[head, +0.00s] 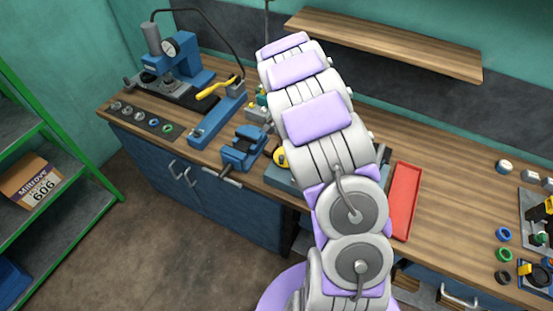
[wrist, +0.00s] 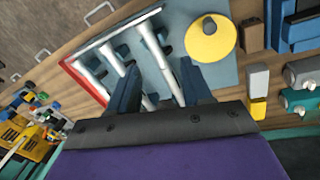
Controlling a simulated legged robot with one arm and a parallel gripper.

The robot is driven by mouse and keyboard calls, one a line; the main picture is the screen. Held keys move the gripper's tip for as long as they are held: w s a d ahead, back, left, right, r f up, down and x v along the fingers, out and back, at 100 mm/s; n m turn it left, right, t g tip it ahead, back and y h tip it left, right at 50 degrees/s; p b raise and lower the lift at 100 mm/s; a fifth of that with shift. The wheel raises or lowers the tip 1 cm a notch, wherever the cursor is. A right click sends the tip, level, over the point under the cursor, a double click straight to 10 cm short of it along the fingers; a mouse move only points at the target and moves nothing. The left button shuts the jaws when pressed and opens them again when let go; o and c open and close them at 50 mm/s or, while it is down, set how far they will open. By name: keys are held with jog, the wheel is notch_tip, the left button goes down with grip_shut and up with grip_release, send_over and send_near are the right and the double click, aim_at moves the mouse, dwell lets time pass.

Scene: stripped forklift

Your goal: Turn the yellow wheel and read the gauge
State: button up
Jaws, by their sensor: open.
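In the head view my arm hides the gripper. A round white-faced gauge (head: 171,47) sits on the blue press at the back left; its reading is too small to make out.
The wooden bench (head: 455,205) holds a blue vise (head: 243,148), a yellow-handled tool (head: 215,88) and a red tray (head: 404,200). Coloured rings and small parts lie at the right. A wooden shelf (head: 390,45) hangs above. A green-framed rack (head: 90,160) stands left.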

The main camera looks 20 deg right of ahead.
aim_at(281, 156)
jog(key=w+a+r+m+t+y, duration=0.1)
jog(key=w+a+r+t, duration=0.15)
jog(key=w, duration=0.25)
jog(key=f, duration=1.1)
jog(key=w+f, duration=0.1)
jog(key=f, duration=0.4)
jog(key=shift+f, duration=0.4)
grip_shut()
